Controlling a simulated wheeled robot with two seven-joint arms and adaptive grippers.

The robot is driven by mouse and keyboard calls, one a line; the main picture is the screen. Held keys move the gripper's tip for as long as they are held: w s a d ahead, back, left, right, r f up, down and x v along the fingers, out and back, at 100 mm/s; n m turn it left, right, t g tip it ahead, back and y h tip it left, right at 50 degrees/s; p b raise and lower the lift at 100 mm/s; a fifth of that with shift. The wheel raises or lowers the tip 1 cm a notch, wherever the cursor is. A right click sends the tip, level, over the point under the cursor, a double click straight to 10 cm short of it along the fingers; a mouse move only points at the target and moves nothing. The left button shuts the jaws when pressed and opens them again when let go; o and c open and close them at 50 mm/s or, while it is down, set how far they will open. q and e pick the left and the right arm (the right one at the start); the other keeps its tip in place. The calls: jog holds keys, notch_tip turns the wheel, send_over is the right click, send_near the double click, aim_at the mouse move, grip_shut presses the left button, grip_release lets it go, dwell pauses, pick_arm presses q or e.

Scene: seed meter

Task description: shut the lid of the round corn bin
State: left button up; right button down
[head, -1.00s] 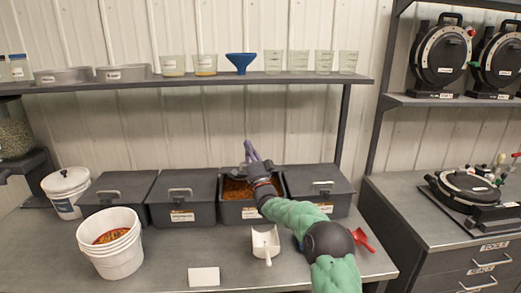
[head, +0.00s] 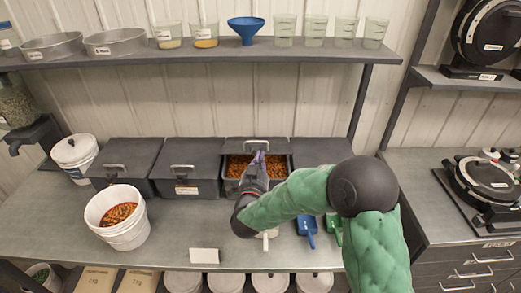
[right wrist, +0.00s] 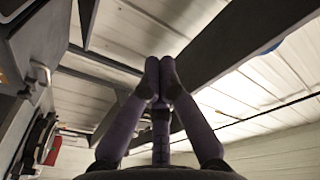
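The third rectangular dark bin (head: 283,177) from the left is open, with orange kernels showing in it. I take it as the corn bin; I cannot read its label. Its dark lid (head: 235,145) shows at the back edge, with a light handle (head: 256,142); its exact tilt is unclear. My right gripper (head: 258,157) has its purple fingers pointing toward the back, over the bin's opening just in front of the lid. In the right wrist view its fingertips (right wrist: 160,68) are together with nothing visible between them. Contact with the lid cannot be told. My left gripper is out of view.
Closed bins (head: 187,163) stand on the left, and another stands at right, partly behind my arm. A white bucket of kernels (head: 119,215), a small card (head: 205,255), a blue scoop (head: 307,230) and a green scoop (head: 333,225) are on the bench. A shelf (head: 200,58) runs above.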

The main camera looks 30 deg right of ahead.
send_over(258, 149)
jog(key=s, duration=0.4)
jog(key=shift+w+a+f+b, duration=0.15)
jog(key=shift+a+f, duration=0.35)
jog(key=shift+f, duration=0.25)
jog(key=shift+a+f+b, duration=0.15)
jog(key=shift+a+f, duration=0.35)
jog(key=shift+f, duration=0.2)
